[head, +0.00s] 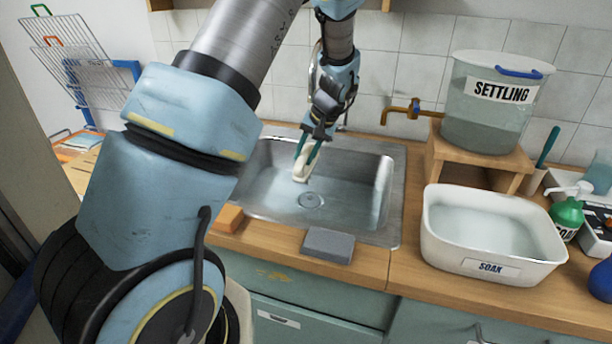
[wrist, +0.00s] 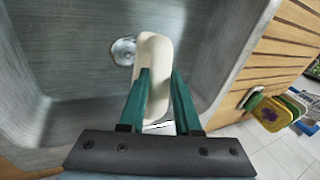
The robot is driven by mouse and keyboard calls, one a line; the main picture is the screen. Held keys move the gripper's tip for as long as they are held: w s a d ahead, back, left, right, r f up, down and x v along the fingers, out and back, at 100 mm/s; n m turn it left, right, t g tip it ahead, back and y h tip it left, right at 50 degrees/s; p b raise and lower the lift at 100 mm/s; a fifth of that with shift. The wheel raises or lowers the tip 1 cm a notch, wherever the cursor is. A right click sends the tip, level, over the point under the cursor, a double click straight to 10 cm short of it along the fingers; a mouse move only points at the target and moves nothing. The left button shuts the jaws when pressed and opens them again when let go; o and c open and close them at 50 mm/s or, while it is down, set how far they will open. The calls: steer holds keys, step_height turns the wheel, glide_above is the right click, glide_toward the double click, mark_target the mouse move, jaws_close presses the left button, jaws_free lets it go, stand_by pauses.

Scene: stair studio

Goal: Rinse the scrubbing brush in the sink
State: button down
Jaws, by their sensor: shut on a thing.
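My gripper (head: 307,158) points down into the steel sink (head: 262,190). Its green fingers are shut on a cream, rounded block, which I take to be the scrubbing brush (head: 302,172). The brush hangs inside the basin, above its floor and behind the drain (head: 312,200) in the head view. In the wrist view the brush (wrist: 153,50) sits between the two fingers (wrist: 160,85), with the drain (wrist: 123,51) to its left. I cannot make out its bristles. No running water is clearly visible.
An orange block (head: 227,218) and a grey block (head: 328,245) lie along the sink's front edge. A white SOAK tub (head: 490,268) stands right of the sink. The SETTLING tank (head: 480,125) with a brass tap (head: 405,110) stands on a wooden stand behind it.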

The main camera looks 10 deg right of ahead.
mark_target(305, 155)
steer(key=shift+r+p, duration=1.5)
steer(key=shift+r, duration=1.2)
steer(key=shift+r+p, duration=1.3)
steer(key=shift+r, duration=0.75)
steer(key=shift+f, duration=0.1)
